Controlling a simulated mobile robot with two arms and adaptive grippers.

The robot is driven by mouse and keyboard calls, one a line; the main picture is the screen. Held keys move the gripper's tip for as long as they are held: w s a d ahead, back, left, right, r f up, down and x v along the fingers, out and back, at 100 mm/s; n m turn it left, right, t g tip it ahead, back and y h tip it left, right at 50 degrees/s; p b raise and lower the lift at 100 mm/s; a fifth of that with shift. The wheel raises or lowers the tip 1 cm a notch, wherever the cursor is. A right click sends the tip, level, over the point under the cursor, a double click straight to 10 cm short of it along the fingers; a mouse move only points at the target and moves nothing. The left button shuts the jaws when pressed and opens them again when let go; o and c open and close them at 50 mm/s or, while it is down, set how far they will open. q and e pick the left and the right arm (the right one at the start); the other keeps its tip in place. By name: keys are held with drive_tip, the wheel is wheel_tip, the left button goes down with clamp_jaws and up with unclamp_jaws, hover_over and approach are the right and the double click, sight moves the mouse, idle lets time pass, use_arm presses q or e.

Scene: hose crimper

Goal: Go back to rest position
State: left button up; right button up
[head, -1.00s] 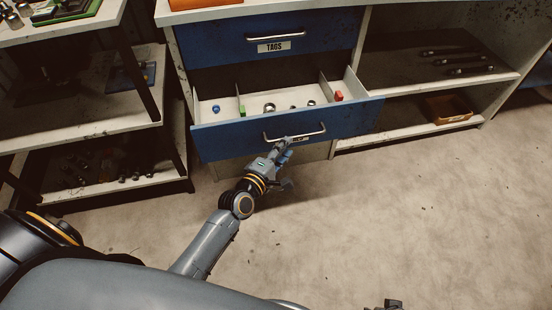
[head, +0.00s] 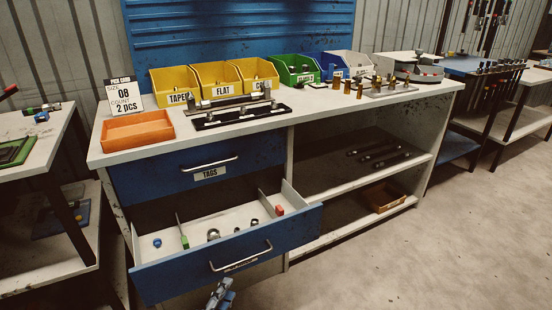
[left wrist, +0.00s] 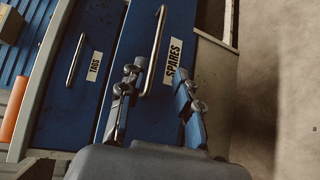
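My left gripper (head: 221,294) shows at the bottom edge of the head view, just below the open lower drawer (head: 150,285). In the left wrist view my left gripper (left wrist: 158,72) has its two fingers spread apart, with nothing held. The drawer's handle (head: 241,257) is a little above it in the head view. In the left wrist view the handle (left wrist: 153,50) shows beyond and between the fingertips, beside the "SPARES" label (left wrist: 174,60). My right gripper is out of view.
The open drawer juts out and holds a few small parts. The closed "TAGS" drawer (head: 208,165) is above it. The bench top carries an orange tray (head: 137,131), yellow bins (head: 217,80) and racks. A shelf table (head: 40,140) stands at left. Floor at right (head: 430,255) is clear.

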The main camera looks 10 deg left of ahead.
use_arm(q)
drive_tip(key=s+d+f+m+g+y, duration=0.1)
drive_tip(key=s+f+m+g, duration=0.9)
drive_tip(key=s+f+m, duration=0.6)
drive_tip(key=s+a+f+m+g+p, duration=0.1)
drive_tip(key=s+a+f+p, duration=0.1)
drive_tip(key=s+p, duration=0.4)
drive_tip(key=s+a+f+m+g+y+p, duration=0.1)
drive_tip(key=s+f+p, duration=0.4)
drive_tip(key=s, duration=0.6)
drive_tip(key=s+a+f+m+g+y+p, duration=0.1)
drive_tip(key=s+a+f+g+p, duration=0.1)
drive_tip(key=s+p, duration=0.5)
drive_tip(key=shift+s+a+f+g, duration=0.4)
drive_tip(key=shift+s+a+f, duration=0.4)
drive_tip(key=shift+s, duration=0.45)
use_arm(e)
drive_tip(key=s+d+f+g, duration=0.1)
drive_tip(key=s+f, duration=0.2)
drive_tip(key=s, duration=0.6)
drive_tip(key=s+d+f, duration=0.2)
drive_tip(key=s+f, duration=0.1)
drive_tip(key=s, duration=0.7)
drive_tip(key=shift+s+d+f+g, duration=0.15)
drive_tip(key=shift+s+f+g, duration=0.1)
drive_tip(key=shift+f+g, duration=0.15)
